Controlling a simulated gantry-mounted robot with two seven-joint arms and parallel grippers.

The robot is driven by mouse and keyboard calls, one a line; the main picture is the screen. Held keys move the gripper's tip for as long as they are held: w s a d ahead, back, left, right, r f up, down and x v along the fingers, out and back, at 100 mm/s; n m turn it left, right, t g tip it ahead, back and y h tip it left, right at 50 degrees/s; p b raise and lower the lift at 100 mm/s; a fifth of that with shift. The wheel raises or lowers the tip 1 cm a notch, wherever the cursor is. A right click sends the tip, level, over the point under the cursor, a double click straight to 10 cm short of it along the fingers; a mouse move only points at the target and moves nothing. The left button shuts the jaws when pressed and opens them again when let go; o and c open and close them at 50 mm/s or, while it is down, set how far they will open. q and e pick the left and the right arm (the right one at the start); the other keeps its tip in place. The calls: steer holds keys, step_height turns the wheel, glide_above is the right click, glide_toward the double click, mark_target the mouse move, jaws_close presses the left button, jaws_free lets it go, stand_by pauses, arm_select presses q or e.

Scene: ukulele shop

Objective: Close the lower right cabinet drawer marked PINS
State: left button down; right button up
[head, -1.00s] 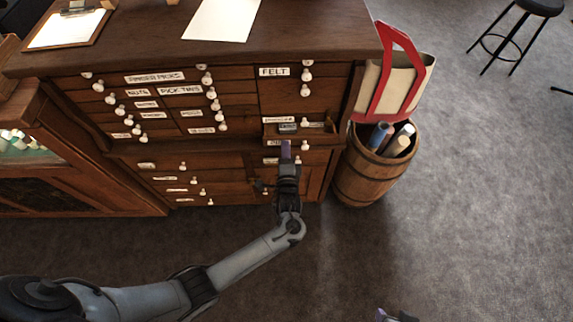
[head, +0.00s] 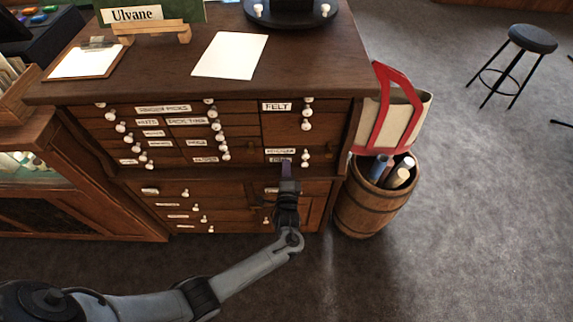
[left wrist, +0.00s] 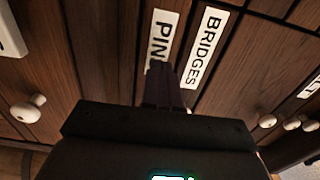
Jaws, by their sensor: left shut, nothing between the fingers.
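The wooden cabinet's PINS drawer (head: 294,160) is at the bottom of the right-hand column in the head view, and its front looks flush with the drawers around it. In the left wrist view its white PINS label (left wrist: 162,38) shows beside the BRIDGES label (left wrist: 208,46). My left gripper (head: 286,168) is shut and empty, with its fingertips at the drawer front by the label. In the left wrist view the fingers (left wrist: 165,80) cover the label's end; whether they touch the wood I cannot tell. My right gripper is out of view.
Paper (head: 230,55) and a clipboard (head: 87,58) lie on the cabinet top. A black stool (head: 532,39) stands far right; the floor between is clear.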

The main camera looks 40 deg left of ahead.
arm_select(q)
steer(key=p+v, duration=0.3)
steer(key=v, duration=1)
steer(key=s+a+f+n+g+h+p, duration=0.1)
steer(key=s+a, duration=0.2)
steer(key=s, duration=0.2)
steer(key=s+a+f+g+h+p, duration=0.1)
steer(key=s+a+g+p, duration=0.15)
steer(key=s, duration=0.35)
steer(key=s+d+r+n+g+h, duration=0.3)
steer(key=s+d+r+g+h, duration=0.15)
steer(key=r, duration=0.25)
steer(key=s+d+r+n+g+h, duration=0.3)
steer(key=s+r+n+h, duration=0.1)
steer(key=s+r, duration=0.25)
step_height(320, 180, up, 38)
steer(key=p, duration=3.8)
steer(key=shift+s+d+n, duration=0.15)
steer(key=shift+s+n, duration=0.1)
steer(key=shift+n, duration=0.15)
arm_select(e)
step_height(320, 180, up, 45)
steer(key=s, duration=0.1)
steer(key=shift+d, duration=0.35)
